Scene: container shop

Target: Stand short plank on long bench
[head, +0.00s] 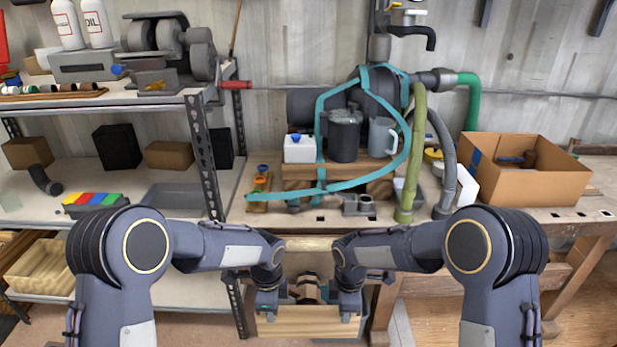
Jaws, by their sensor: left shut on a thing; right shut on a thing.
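A short light-wood plank (308,322), or a board-like wooden face, is low in the middle of the head view, in front of the long bench (540,214) and below its top. My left gripper (266,306) is shut on its left end, and my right gripper (349,308) is shut on its right end. The plank lies level with its long side across the view. Brown and dark shapes show just behind it between the grippers; I cannot tell what they are. My forearms cover part of the bench's front edge.
On the bench are a wooden crate (300,171) with jugs, a teal strap, hoses (415,150) and a cardboard box (530,180). A loaded metal shelf (150,106) stands at the left. Bare bench top shows in front of the cardboard box.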

